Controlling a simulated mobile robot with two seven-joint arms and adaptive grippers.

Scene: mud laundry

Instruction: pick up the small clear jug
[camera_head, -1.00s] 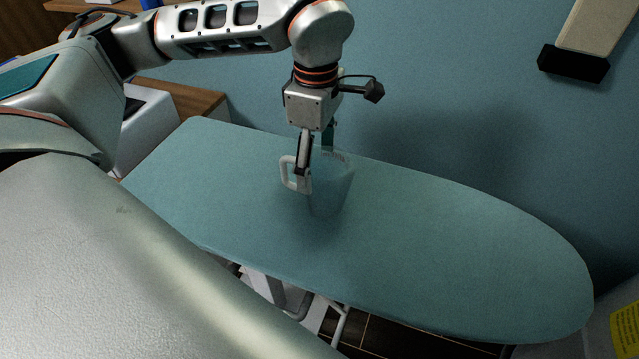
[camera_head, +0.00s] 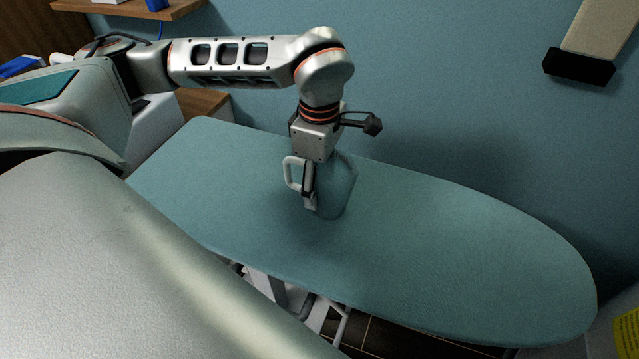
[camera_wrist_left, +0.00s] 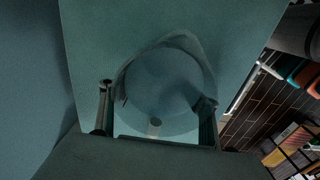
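The other finger is hidden in the head view. In the left wrist view the jug (camera_wrist_left: 165,80) lies between the two wide-apart fingers of my left gripper (camera_wrist_left: 155,112). A small gap shows at the left finger; contact at the right finger is unclear. My right gripper is not in view.
A blue wall (camera_head: 430,80) rises close behind the board. A beige object with a black end (camera_head: 578,66) is on the wall at upper right. A wooden shelf (camera_head: 130,10) is at upper left. The board's right part is clear.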

